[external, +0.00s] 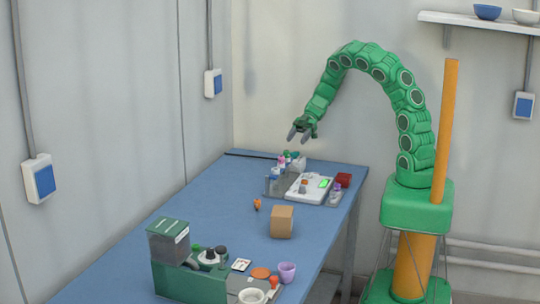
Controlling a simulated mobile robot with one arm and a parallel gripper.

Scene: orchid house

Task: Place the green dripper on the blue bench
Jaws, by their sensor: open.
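The blue bench (215,222) runs along the left wall. I cannot tell for sure which item is the green dripper. A small bright green item (324,183) shows on a white tray-like unit (305,194) at the bench's far end. Small bottles (291,161), some with green on top, stand in a grey rack (272,184) beside it. My gripper (296,138) is open and hangs above the far end of the bench, above the bottles. Nothing shows between its fingers.
A brown box (282,221) and a small orange item (257,204) stand mid-bench. A dark red box (343,180) is at the far right edge. A green machine (175,264), a purple cup (287,272) and a white bowl (251,296) fill the near end. The left middle is clear.

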